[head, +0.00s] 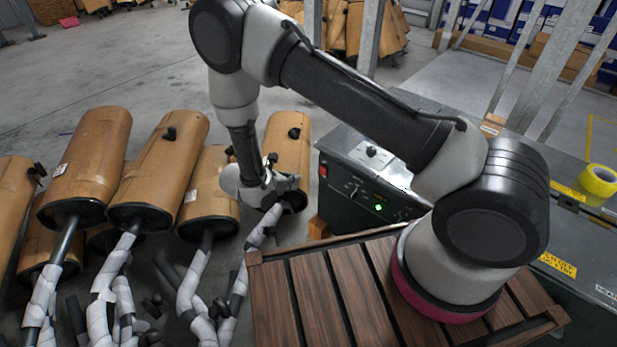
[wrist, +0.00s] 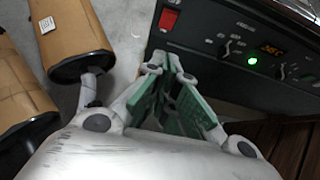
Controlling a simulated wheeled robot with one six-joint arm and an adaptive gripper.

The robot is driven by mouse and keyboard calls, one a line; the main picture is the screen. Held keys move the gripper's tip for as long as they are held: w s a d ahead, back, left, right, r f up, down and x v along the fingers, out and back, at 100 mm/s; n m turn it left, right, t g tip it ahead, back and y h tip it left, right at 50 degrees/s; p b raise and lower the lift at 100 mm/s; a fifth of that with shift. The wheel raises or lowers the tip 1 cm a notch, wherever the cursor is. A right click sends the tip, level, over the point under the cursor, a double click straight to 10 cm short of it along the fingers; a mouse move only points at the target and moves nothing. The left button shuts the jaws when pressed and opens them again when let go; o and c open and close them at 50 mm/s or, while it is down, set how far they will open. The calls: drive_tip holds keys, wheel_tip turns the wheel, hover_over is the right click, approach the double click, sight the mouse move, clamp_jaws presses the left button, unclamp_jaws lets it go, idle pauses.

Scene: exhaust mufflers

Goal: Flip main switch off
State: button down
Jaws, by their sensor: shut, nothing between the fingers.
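The main switch is a red rocker (wrist: 169,19) on the dark front panel of a machine (wrist: 225,45); it stands at the panel's upper left in the wrist view. In the head view the red switch (head: 323,170) is small, at the panel's left end. My gripper (wrist: 168,72) is shut and empty. Its fingertips are just below the switch in the wrist view, with no clear contact. In the head view my gripper (head: 278,180) is left of the machine, beside the mufflers. A green light (wrist: 252,61) and an orange display (wrist: 272,50) are lit.
Several brown wrapped mufflers (head: 160,170) with wrapped pipes stand close on the left. A slatted wooden surface (head: 320,295) lies under my arm base. A yellow tape roll (head: 599,180) sits on the machine's top at right. Open concrete floor lies behind the mufflers.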

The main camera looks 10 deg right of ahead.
idle(0.3)
approach(322, 173)
drive_tip(key=f+x, duration=0.1)
drive_tip(key=x, duration=0.4)
drive_tip(key=shift+a+r, duration=0.1)
drive_tip(key=shift+r, duration=0.05)
idle(0.3)
drive_tip(key=shift+w+d+r, duration=0.15)
drive_tip(key=shift+d+r, duration=0.1)
drive_tip(key=shift+d, duration=0.1)
